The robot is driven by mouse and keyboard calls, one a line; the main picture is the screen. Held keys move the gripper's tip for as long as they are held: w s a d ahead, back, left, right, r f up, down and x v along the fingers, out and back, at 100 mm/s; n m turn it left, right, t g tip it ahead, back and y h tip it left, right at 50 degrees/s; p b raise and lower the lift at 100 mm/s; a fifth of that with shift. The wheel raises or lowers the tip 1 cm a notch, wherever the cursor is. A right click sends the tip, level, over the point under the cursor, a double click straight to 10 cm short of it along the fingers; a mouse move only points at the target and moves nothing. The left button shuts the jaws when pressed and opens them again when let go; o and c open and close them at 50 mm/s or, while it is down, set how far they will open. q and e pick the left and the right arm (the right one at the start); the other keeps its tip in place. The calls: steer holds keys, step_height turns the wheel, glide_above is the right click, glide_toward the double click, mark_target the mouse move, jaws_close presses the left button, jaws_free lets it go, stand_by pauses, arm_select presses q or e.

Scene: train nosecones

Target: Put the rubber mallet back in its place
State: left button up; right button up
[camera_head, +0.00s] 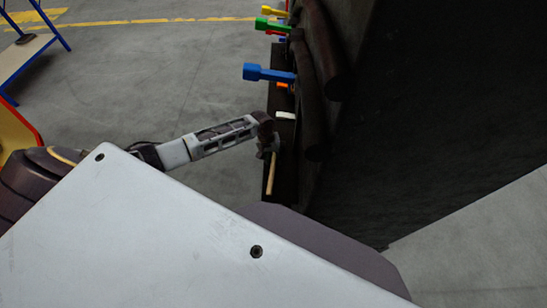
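A light wooden handle (271,176) shows just below my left gripper (270,148), over the dark ledge. A small white block (285,115) shows just above the gripper. The two look like the handle and head of the rubber mallet, but the gripper hides the part between them. My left gripper is at the handle's upper end. It is small and dark here, and I cannot tell whether its fingers are closed on the handle. My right gripper is not in view.
A dark ledge (283,97) runs along a large dark curved body (430,110). Blue (268,73), green (270,25) and yellow (273,11) handled tools stick out from it. A blue-legged table (27,50) stands at top left. Grey floor (150,80) lies open between.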

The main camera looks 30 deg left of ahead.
arm_select(q)
steer(key=shift+o, duration=0.2)
step_height(320, 180, up, 12)
steer(key=a, duration=0.2)
steer(key=shift+s, duration=0.45)
stand_by(0.4)
steer(key=shift+f, duration=0.15)
stand_by(0.7)
